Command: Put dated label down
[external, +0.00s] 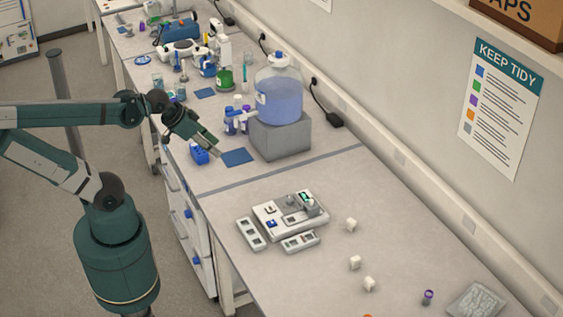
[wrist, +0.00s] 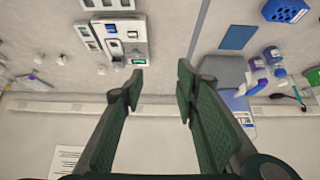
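My gripper (external: 211,150) hangs over the bench near the blue mat (external: 237,157). In the wrist view my gripper (wrist: 160,78) has its two green fingers apart, with an empty gap between them. I cannot pick out a dated label for certain in either view. A white device with slots (external: 290,213) stands on the near bench, and it also shows in the wrist view (wrist: 139,40). Two flat pale pieces with dark squares, one at its left (external: 251,233) and one in front (external: 300,241), lie beside it. The blue mat looks bare in the wrist view (wrist: 238,37).
A blue-filled carboy (external: 279,95) stands on a grey block (external: 281,136) behind the mat. A blue rack (external: 199,154) and several bottles (external: 236,119) are close to my gripper. Small white cubes (external: 351,225) lie right of the device.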

